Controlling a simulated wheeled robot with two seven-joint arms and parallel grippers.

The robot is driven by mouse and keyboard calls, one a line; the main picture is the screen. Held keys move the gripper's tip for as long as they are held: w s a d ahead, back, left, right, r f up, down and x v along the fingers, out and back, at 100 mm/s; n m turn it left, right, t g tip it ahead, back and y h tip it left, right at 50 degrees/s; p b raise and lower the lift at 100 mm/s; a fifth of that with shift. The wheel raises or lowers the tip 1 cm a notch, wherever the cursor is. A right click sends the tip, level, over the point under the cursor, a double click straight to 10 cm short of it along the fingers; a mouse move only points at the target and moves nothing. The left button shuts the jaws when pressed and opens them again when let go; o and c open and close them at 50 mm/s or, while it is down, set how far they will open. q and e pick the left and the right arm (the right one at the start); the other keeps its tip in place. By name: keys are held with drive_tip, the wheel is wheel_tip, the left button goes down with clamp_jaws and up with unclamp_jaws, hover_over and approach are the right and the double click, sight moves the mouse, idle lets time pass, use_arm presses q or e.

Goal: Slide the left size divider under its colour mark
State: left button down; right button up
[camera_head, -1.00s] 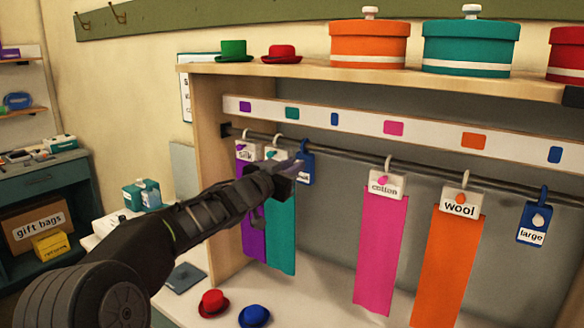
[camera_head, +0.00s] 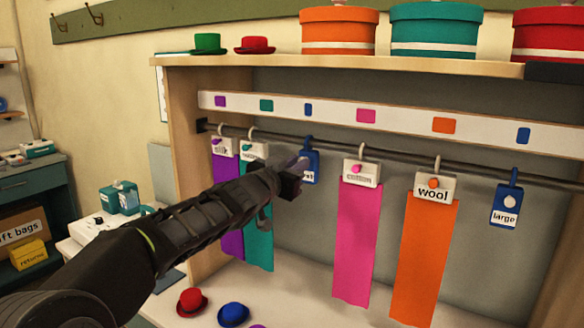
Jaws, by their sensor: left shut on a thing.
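The left size divider (camera_head: 311,167) is a blue tag hooked on the dark rail (camera_head: 395,165), between the teal and pink cloths. Its label is mostly covered by my gripper. My left gripper (camera_head: 302,168) is shut on the divider at its left side. In the picture the divider's hook is about directly below the blue colour mark (camera_head: 308,109) on the white strip (camera_head: 410,122). Another blue divider reading "large" (camera_head: 505,205) hangs at the right, below a second blue mark (camera_head: 523,136). My right gripper is not in view.
Purple (camera_head: 225,168) and teal (camera_head: 262,225) cloths hang left of the divider, partly behind my arm. Pink (camera_head: 355,245) and orange (camera_head: 425,260) cloths hang to its right. Small red (camera_head: 192,302) and blue (camera_head: 233,314) hats sit below.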

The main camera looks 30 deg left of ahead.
use_arm(q)
drive_tip(key=shift+a+f, duration=0.1)
drive_tip(key=shift+a, duration=0.1)
drive_tip(key=c, duration=1.6)
unclamp_jaws()
drive_tip(key=shift+d, duration=0.2)
drive_tip(key=shift+o, duration=1.3)
drive_tip(key=shift+a, duration=0.1)
drive_tip(key=s, duration=0.7)
drive_tip(key=shift+s+d, duration=0.35)
drive_tip(key=shift+d, duration=0.1)
